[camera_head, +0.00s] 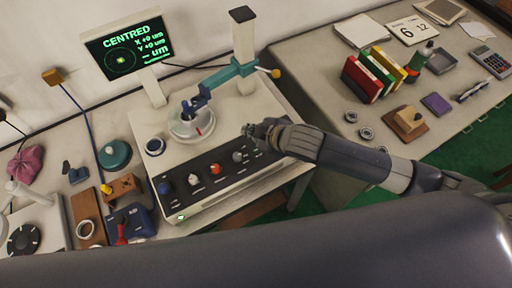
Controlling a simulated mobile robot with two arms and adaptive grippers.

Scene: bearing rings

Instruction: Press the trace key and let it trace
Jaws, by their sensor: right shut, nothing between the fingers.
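The measuring machine (150,128) is a pale base with a black key strip (203,188) along its front. The strip carries a blue knob (165,188), a white one (193,180), an orange-red one (215,169) and a grey one (238,157). My right gripper (258,133) is shut and empty, over the strip's right end; it hides what lies beneath, and I cannot tell if it touches. A ring sits on the round table (190,127) under the teal arm (222,78). The screen (128,47) reads CENTRED, X +0 um, Y +0 um, "-- um". My left gripper is out of view.
A teal round pot (114,154), wooden blocks and a blue box (133,224) crowd the left. The right table holds red, green and yellow binders (374,74), loose rings (366,133), a calculator (490,61) and a calendar (413,30). The column (244,45) stands behind.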

